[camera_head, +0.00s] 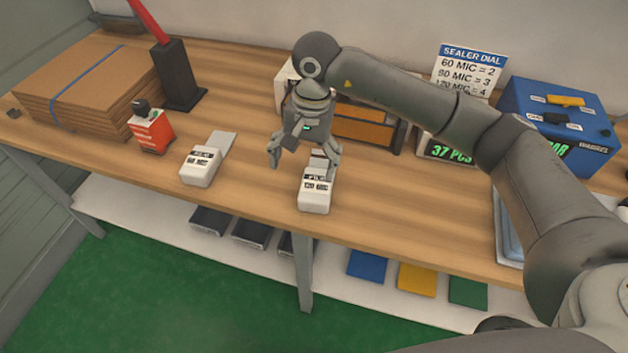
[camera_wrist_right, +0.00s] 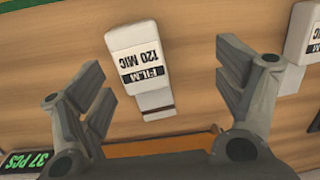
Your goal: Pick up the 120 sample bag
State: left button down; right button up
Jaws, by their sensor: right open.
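The 120 sample bag (camera_head: 315,199) is a white pouch with a black-and-white "FILM 120 MIC" label. It lies on the wooden bench near its front edge. In the right wrist view the bag (camera_wrist_right: 137,55) lies ahead of the fingers, its narrow end reaching into the gap between them. My right gripper (camera_head: 304,160) is open and empty, above and just behind the bag; its fingers also show in the right wrist view (camera_wrist_right: 165,95). I see no contact with the bag. The left gripper is not in view.
A similar 60 MIC bag (camera_head: 201,167) lies to the left. A red box (camera_head: 152,133), a cardboard stack (camera_head: 75,90) and a black post with a red handle (camera_head: 177,75) stand further left. A sealer dial sign (camera_head: 467,70) and blue machine (camera_head: 556,125) are at right.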

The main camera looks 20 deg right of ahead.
aim_at(317, 182)
jog(key=d, duration=0.1)
jog(key=w+d+h, duration=0.1)
jog(key=d, duration=0.1)
jog(key=shift+r, duration=0.2)
notch_tip(317, 182, down, 5)
jog(key=shift+r+p, duration=0.2)
jog(key=shift+p, duration=0.35)
jog(key=f, duration=0.1)
jog(key=f+p, duration=0.1)
jog(key=f, duration=0.1)
jog(key=f+p, duration=0.1)
jog(key=f, duration=0.1)
jog(key=shift+s, duration=0.3)
jog(key=shift+f, duration=0.35)
jog(key=shift+c, duration=0.5)
jog(key=c, duration=1)
jog(key=shift+c, duration=0.5)
jog(key=shift+r, duration=0.15)
